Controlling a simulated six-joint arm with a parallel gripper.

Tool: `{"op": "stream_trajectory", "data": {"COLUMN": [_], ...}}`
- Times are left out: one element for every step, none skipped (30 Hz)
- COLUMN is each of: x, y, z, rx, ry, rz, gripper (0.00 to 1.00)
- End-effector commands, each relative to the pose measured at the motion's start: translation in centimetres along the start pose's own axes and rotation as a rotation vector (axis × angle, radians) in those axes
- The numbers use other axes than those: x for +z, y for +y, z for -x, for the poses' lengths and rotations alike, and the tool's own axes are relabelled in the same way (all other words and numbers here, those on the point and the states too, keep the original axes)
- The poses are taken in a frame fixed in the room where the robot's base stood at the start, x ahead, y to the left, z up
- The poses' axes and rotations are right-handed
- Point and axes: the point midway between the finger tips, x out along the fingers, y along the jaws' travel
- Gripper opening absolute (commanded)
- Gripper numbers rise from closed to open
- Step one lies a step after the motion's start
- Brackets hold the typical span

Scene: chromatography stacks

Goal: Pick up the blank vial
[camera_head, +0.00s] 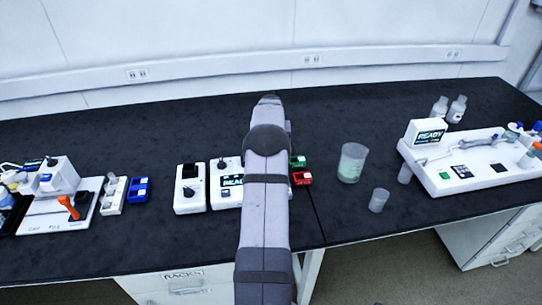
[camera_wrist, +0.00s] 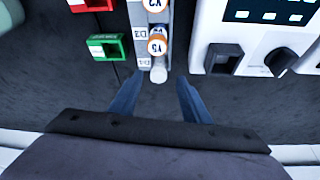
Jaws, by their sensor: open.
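In the wrist view, a narrow grey rack (camera_wrist: 138,20) holds orange-capped vials in a row. The nearer orange-capped vial (camera_wrist: 158,45) stands by a "D3" mark, and another orange cap (camera_wrist: 155,5) is at the top edge. A pale, rounded piece (camera_wrist: 158,73) is at the near end of the row; I cannot tell what it is. No readable label marks a blank vial. My gripper (camera_wrist: 158,88) is open and empty, its two blue-grey fingers on either side of the row's near end. In the head view my arm hides the gripper and rack.
A green holder (camera_wrist: 106,46) and a red holder (camera_wrist: 88,4) are left of the rack; a white instrument (camera_wrist: 262,40) with a knob is close on the right. In the head view, a beaker (camera_head: 352,162) and a small cup (camera_head: 378,200) stand right of my arm.

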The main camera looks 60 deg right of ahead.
Motion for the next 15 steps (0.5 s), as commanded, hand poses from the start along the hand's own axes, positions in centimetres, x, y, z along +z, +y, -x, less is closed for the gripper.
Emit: {"op": "stream_trajectory", "data": {"x": [0.1, 0.2, 0.2, 0.3, 0.3, 0.2, 0.3, 0.3, 0.3, 0.3, 0.3, 0.3, 0.3, 0.3, 0.3], "y": [0.1, 0.2, 0.3, 0.3, 0.3, 0.3, 0.3, 0.3, 0.3, 0.3, 0.3, 0.3, 0.3, 0.3, 0.3], "z": [-0.5, -0.8, -1.3, -1.6, -2.0, -2.4, -2.7, -2.9, -3.2, -3.4, -3.6, -3.7, -3.8, -3.8, -3.9], "rx": [0.000, 0.000, 0.000, 0.000, 0.000, 0.000, 0.000, 0.000, 0.000, 0.000, 0.000, 0.000, 0.000, 0.000, 0.000], "ry": [-0.005, -0.005, -0.004, -0.004, -0.003, -0.002, -0.003, -0.002, -0.002, -0.002, -0.002, -0.001, -0.001, -0.001, -0.001], "rz": [-0.001, -0.001, -0.001, -0.001, -0.001, -0.001, -0.001, 0.000, -0.001, 0.000, 0.000, 0.000, 0.000, 0.000, 0.000], "gripper": [0.43, 0.43, 0.43, 0.43, 0.43, 0.43, 0.43, 0.43, 0.43, 0.43, 0.43, 0.43, 0.43, 0.43, 0.43]}}
